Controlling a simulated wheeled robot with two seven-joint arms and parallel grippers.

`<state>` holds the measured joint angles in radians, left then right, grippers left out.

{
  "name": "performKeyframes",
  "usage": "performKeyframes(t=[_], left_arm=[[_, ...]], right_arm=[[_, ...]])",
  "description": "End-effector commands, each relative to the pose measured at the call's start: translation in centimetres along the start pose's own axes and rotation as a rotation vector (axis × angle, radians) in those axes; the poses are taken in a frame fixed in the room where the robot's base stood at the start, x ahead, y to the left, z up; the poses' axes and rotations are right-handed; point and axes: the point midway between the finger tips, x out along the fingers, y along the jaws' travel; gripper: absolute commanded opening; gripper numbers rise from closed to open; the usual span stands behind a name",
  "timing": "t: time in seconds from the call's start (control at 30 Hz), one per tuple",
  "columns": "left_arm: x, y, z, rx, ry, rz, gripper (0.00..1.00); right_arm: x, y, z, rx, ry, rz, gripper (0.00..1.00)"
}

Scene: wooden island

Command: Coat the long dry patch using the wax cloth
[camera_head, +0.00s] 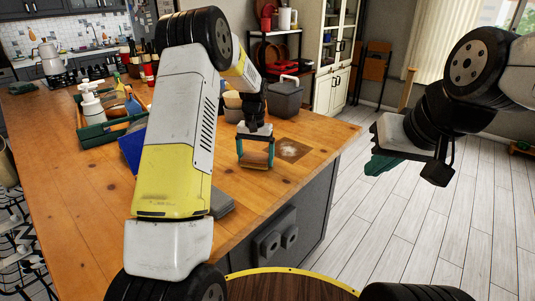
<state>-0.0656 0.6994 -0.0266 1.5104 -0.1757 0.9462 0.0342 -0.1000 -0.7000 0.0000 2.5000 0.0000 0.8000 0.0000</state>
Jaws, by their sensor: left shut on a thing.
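My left gripper (256,156) is over the wooden island top, with its teal fingers on either side of a tan-brown thing. It is shut on this thing, which appears to be the wax cloth (256,148). The cloth is low, at or close to the wood; I cannot tell whether it touches. Just right of it is a darker brown patch (291,150) with a pale, whitish blotch in its middle. I cannot tell whether this is the long dry patch; my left arm hides part of the top. My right gripper (383,165) is off the island, above the floor, its opening unclear.
A green caddy (98,136) with a white pump bottle (92,103) stands left of my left arm. A grey lidded box (286,98) stands behind the patch. The island top (62,200) is clear at the front left. Open floor (400,225) lies to the right.

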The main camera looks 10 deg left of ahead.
Motion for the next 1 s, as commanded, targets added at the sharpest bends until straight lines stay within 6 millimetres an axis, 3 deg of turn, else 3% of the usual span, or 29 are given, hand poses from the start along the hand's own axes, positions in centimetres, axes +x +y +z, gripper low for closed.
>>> performKeyframes(t=[0.17, 0.57, 1.0], left_arm=[[0.0, -1.2, -0.5, -0.002, -0.001, -0.001, 0.58], [-0.2, -1.3, -0.6, 0.000, 0.000, -0.001, 0.58], [-4.5, -1.2, -0.6, 0.000, 0.001, -0.001, 0.58]], right_arm=[[0.0, 0.0, 0.0, 0.000, 0.000, 0.000, 0.00], [0.0, 0.0, 0.0, 0.000, 0.000, 0.000, 0.00], [0.0, 0.0, 0.0, 0.000, 0.000, 0.000, 0.00]])
